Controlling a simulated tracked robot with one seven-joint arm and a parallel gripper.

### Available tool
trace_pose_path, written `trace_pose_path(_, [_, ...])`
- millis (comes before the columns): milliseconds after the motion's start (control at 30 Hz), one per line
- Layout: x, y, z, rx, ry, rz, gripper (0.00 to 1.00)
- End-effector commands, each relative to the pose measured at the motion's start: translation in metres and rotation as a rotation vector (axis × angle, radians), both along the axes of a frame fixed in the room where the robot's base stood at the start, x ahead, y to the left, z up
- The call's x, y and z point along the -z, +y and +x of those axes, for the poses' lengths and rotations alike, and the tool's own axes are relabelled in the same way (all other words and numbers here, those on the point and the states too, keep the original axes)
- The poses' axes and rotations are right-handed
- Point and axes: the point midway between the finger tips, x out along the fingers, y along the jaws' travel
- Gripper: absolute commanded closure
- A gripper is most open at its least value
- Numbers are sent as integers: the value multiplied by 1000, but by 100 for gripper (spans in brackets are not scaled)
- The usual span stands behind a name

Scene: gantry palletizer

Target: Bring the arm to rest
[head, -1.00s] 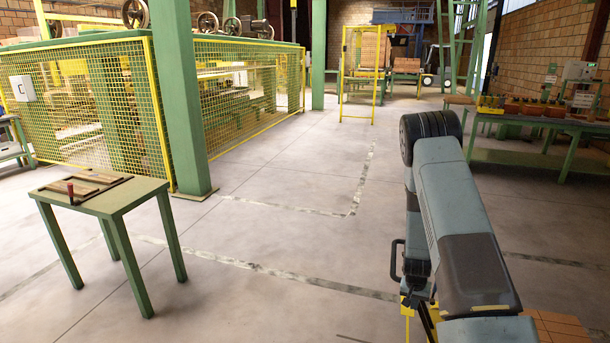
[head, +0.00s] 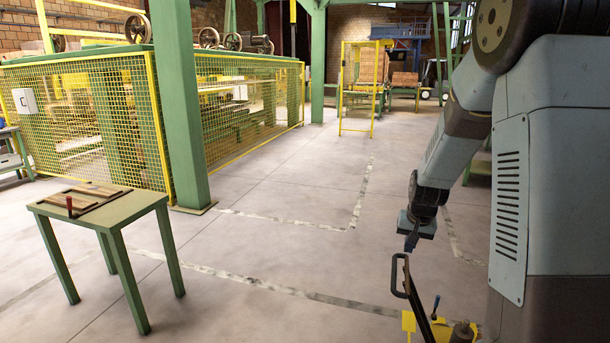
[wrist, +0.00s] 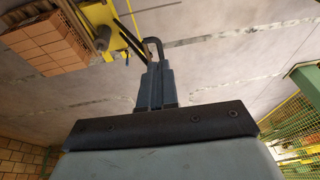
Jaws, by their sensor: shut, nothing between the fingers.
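My arm fills the right side of the head view, bent with its forearm reaching down and forward. My gripper (head: 411,243) hangs below it, pointing down, empty and shut. In the wrist view the two fingers (wrist: 153,82) lie together with nothing between them. A black handle (head: 397,277) stands just below the fingertips in the head view. In the wrist view its bent end (wrist: 153,41) shows right at the fingertips; I cannot tell whether they touch.
The handle rises from yellow equipment (head: 408,321), with stacked bricks (wrist: 45,42) beside it. A green table (head: 120,213) with wooden pieces stands at left. A green post (head: 178,110) and yellow mesh fence (head: 90,120) stand behind. The middle floor is clear.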

Motion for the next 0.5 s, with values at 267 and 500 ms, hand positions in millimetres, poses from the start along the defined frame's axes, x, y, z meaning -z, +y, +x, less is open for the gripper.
trace_pose_path(267, [-75,19,-45,-62,-49,7,100])
trace_pose_path(500, [-127,33,-92,-116,-85,0,100])
